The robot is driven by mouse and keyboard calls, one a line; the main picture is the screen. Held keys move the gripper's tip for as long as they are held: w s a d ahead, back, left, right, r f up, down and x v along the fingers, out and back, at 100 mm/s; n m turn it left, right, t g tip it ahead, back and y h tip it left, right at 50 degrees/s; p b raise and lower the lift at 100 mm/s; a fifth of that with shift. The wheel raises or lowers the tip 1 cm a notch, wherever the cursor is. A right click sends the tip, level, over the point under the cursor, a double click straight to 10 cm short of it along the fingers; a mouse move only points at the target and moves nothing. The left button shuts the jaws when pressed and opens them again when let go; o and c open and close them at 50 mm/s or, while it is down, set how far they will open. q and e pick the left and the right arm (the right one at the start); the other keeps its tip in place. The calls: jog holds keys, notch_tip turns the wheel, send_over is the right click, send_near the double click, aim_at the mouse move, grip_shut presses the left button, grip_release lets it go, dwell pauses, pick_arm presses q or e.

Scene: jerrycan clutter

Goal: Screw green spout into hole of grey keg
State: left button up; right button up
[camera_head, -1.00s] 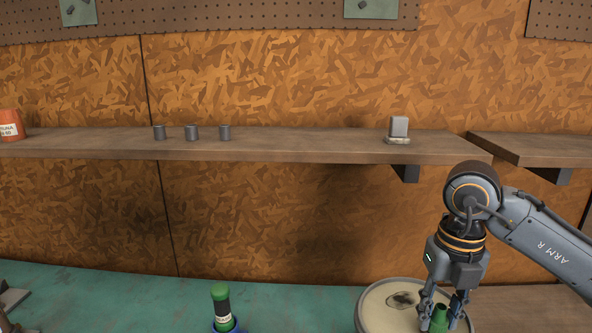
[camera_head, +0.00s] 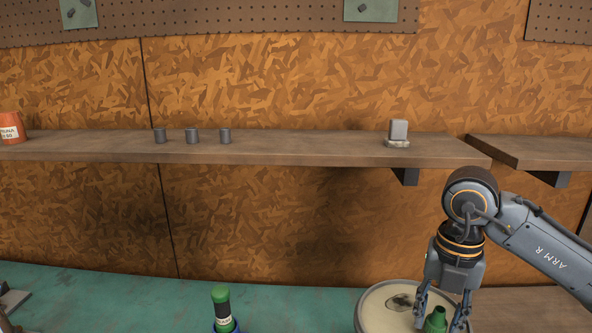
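The grey keg (camera_head: 375,307) stands at the bottom edge of the view, and only its pale round top shows. The green spout (camera_head: 436,321) is upright over the right part of the keg's top. Its lower end is cut off by the frame, so I cannot tell how it sits in the hole. My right gripper (camera_head: 441,322) points down around the spout, one finger on each side. Its fingers are spread, with a gap between the spout and the right finger. My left gripper is not in view.
A wooden shelf (camera_head: 300,147) above holds three small grey cylinders (camera_head: 192,136), a grey block (camera_head: 398,130) and an orange can (camera_head: 10,128). The bench between bottle and keg is clear.

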aim_at(441, 309)
jog(key=shift+r, duration=0.15)
jog(key=shift+r+p, duration=1.25)
jog(key=shift+r, duration=0.25)
jog(key=shift+f, duration=0.1)
jog(key=o, duration=0.6)
jog(key=c, duration=0.5)
